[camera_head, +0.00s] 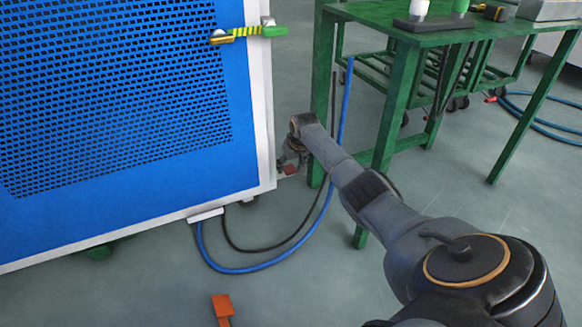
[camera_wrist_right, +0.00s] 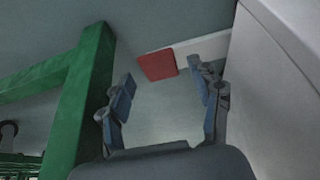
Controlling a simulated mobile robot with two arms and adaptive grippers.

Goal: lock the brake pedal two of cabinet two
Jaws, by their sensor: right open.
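The blue cabinet (camera_head: 190,172) with a perforated panel and pale edge fills the left of the head view. A red pedal (camera_head: 288,169) shows low beside its right edge, partly hidden by my right gripper (camera_head: 290,155). In the wrist view the red pedal (camera_wrist_right: 158,66) sits at the end of a pale bar (camera_wrist_right: 203,48), beyond the fingertips of my right gripper (camera_wrist_right: 166,90). The gripper is open, with nothing between its fingers. An orange-red pedal (camera_head: 222,305) shows at the bottom of the head view. My left gripper is not in view.
The cabinet side (camera_wrist_right: 275,90) is close on the right. Blue and black hoses (camera_head: 240,268) lie on the floor below.

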